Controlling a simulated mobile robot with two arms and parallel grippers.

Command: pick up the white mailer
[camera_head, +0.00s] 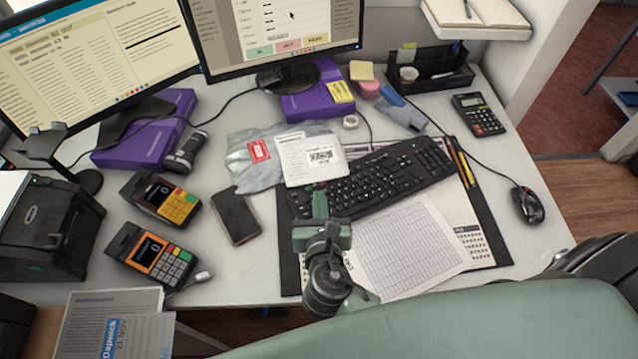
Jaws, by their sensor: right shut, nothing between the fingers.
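The white mailer (238,172) is a crinkled, pale grey-white bag lying on the counter below the monitors. It carries a small red label and a large white label with a printed code. Its right end lies at the upper left part of the black keyboard (390,185). My right gripper (320,204) is shut and empty, with its green fingers over the near left part of the keyboard. It is nearer to me than the mailer, and a gap shows between them. My left gripper is not in view.
A dark phone (236,216) lies just in front of the mailer, and two card terminals (160,198) (150,256) stand to the left. A scanner (186,152) is left of the mailer.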

